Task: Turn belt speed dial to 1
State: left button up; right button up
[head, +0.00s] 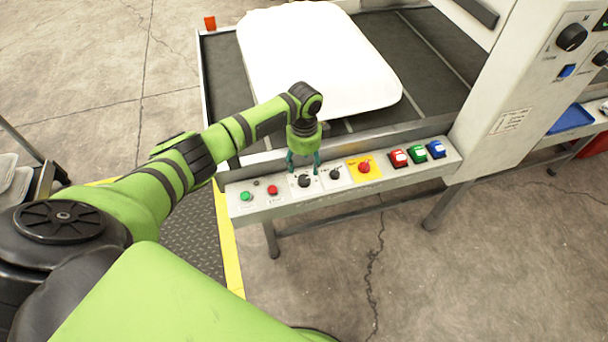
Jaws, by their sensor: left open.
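A control panel (320,193) runs along the front of the conveyor. Two small black dials sit on it: a left dial (304,181) on a white plate and a right dial (334,174). Their printed labels are too small to read, so I cannot tell which is the belt speed dial or its setting. My left gripper (303,170) points down over the left dial, with its teal fingers open on either side of it. Whether the fingers touch the dial is not clear. My right gripper is not in view.
Green (246,196) and red (272,189) buttons lie left of the dials. A red emergency button (364,167) on yellow and red, green and blue switches lie right. A white pillow (315,60) rests on the dark belt (440,45). A white cabinet (510,90) stands right.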

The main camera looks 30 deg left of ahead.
aim_at(304, 179)
pick_arm(q)
jog(key=shift+f, duration=3.45)
jog(key=c, duration=1.2)
